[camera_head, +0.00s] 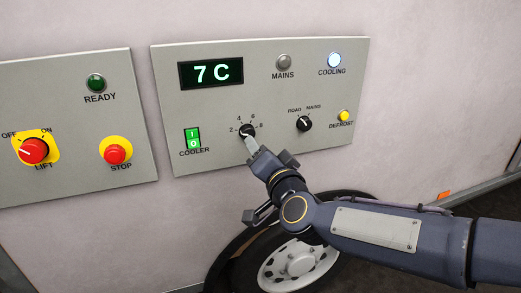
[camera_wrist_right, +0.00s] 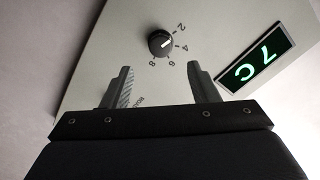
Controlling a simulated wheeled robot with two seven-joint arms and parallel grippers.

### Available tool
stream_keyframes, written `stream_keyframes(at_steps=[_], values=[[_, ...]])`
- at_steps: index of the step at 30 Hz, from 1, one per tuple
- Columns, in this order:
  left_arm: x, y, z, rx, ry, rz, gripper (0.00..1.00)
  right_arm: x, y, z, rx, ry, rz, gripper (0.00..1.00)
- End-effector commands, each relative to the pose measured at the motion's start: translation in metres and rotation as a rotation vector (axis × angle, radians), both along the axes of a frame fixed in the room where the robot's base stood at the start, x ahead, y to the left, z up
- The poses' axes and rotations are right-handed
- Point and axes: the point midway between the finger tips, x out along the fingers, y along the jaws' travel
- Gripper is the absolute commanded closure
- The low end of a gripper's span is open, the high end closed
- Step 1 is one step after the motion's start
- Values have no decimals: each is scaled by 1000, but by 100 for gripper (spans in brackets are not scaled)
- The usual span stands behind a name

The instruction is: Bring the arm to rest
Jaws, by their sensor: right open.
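My right gripper (camera_head: 250,146) comes in from the lower right in the head view, its fingertips just in front of the black temperature dial (camera_head: 247,130) on the cooler panel (camera_head: 215,113). In the right wrist view, my right gripper (camera_wrist_right: 160,82) is open and empty. The dial (camera_wrist_right: 160,43) stands free beyond the gap between the fingers, apart from them. Its white mark points roughly between 2 and 4. The display (camera_head: 211,72) reads 7 C. My left gripper is not in view.
The cooling lamp (camera_head: 334,60) is lit; the mains lamp (camera_head: 283,61) looks dark. The green cooler switch (camera_head: 192,138), road/mains selector (camera_head: 304,123) and yellow defrost button (camera_head: 344,116) sit close around the gripper. A lift panel (camera_head: 70,130) is at left, a wheel (camera_head: 295,262) below.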

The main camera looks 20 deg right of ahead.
Motion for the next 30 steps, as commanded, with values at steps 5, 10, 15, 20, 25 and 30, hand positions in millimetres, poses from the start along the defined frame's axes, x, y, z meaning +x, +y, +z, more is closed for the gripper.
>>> stream_keyframes(at_steps=[5, 10, 15, 20, 25, 30], values=[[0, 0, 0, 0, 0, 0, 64, 0, 0, 0, 0, 0, 0, 46], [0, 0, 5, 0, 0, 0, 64, -4, -1, 4, -9, 11, 18, 46], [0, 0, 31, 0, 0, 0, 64, -42, -3, 8, -93, 131, 161, 46], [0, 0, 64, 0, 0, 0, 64, -117, -10, -16, -231, 376, 346, 46], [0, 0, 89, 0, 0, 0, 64, -205, -22, -56, -338, 667, 478, 46], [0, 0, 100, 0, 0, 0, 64, -262, -31, -81, -381, 857, 539, 46]])
